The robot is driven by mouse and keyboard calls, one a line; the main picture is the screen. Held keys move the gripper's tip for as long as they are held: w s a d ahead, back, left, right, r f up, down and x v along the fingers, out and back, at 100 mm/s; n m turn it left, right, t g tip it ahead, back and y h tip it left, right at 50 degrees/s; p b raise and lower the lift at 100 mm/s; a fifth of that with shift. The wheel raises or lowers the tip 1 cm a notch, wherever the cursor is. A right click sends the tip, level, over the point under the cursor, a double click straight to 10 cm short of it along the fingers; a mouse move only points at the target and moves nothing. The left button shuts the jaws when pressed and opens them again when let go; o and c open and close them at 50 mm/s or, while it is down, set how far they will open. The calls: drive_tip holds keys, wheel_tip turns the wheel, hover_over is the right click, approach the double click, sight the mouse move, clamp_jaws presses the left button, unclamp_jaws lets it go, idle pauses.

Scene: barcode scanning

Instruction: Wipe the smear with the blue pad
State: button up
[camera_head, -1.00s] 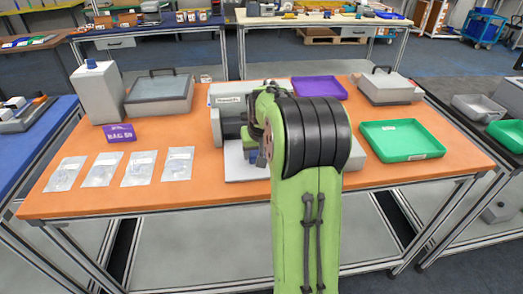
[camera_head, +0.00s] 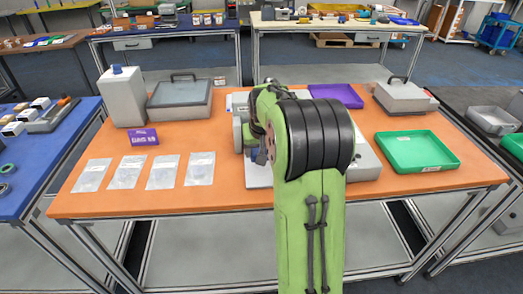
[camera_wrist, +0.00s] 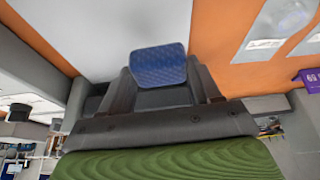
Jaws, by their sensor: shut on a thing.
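My gripper (camera_wrist: 160,85) shows in the wrist view, shut on the blue pad (camera_wrist: 158,65). The pad is a small blue textured block between the two dark fingers. Beyond it lie a light grey surface (camera_wrist: 100,30) and the orange tabletop (camera_wrist: 215,65). I cannot tell whether the pad touches anything. In the head view my green arm covers the gripper, the pad and much of the grey machine (camera_head: 365,160) at the middle of the orange table. No smear can be made out in either view.
Several clear bags (camera_head: 129,172) lie at the table's left, near a purple box (camera_head: 144,137). A grey lidded case (camera_head: 179,98) and a grey canister (camera_head: 122,97) stand behind. A green tray (camera_head: 418,150), a purple tray (camera_head: 336,95) and another lidded case (camera_head: 403,96) are at the right.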

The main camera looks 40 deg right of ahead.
drive_tip(key=shift+r+p, duration=1.3)
drive_tip(key=shift+r, duration=0.6)
